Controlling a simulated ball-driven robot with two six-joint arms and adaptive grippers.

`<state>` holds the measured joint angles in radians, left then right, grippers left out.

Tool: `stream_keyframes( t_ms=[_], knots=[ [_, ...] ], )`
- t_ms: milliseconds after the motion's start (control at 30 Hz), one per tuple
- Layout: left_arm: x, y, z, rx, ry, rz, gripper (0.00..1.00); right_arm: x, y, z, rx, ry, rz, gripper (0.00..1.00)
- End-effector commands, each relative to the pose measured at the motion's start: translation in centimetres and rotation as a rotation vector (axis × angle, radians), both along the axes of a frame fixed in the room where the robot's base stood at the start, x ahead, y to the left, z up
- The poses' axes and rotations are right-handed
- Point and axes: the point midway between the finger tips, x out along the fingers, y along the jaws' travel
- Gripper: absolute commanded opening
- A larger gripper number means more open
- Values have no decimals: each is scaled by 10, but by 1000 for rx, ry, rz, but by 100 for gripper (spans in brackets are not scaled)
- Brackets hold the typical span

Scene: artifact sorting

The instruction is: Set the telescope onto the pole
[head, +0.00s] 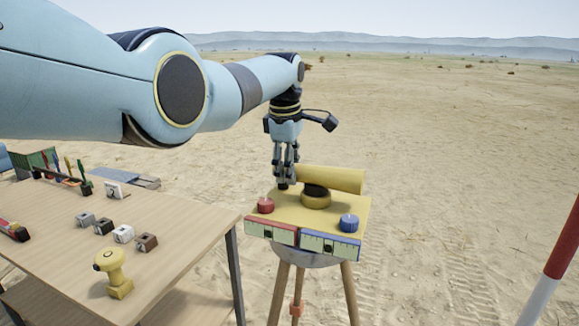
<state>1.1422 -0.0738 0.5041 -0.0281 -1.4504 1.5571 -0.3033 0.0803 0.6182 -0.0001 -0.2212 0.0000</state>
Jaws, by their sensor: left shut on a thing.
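The telescope is a yellow tube (335,179) lying roughly level above a round yellow mount with a dark band (316,198). The mount is on the yellow top plate (355,205) of a tripod stand; whether the tube rests on the mount or hovers just over it I cannot tell. My left gripper (284,184) points down at the tube's left end and is shut on it; the fingers partly hide that end. A red-and-white pole (560,250) stands at the right edge, cut off by the frame. My right gripper is not in view.
The plate carries a red knob (265,205), a blue knob (348,223) and two rulers along its front. A wooden table (185,215) at left holds several small blocks, a yellow stamp-like piece (112,272) and a rack. Sandy ground between stand and pole is clear.

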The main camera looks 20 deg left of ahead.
Motion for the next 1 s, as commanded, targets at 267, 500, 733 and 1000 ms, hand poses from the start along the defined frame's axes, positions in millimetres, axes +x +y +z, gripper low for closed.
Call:
stream_keyframes(
  t_ms=[267, 500, 733, 1000],
  knots=[
    [0, 0, 0, 0, -1, 0, 66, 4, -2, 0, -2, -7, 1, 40],
    [0, 0, 1, 0, -1, -1, 66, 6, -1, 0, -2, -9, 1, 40],
    [-3, 0, 22, 0, -5, -1, 66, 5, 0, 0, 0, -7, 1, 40],
    [-15, 1, 82, 0, -5, -1, 66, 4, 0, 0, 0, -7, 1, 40]
  ],
)
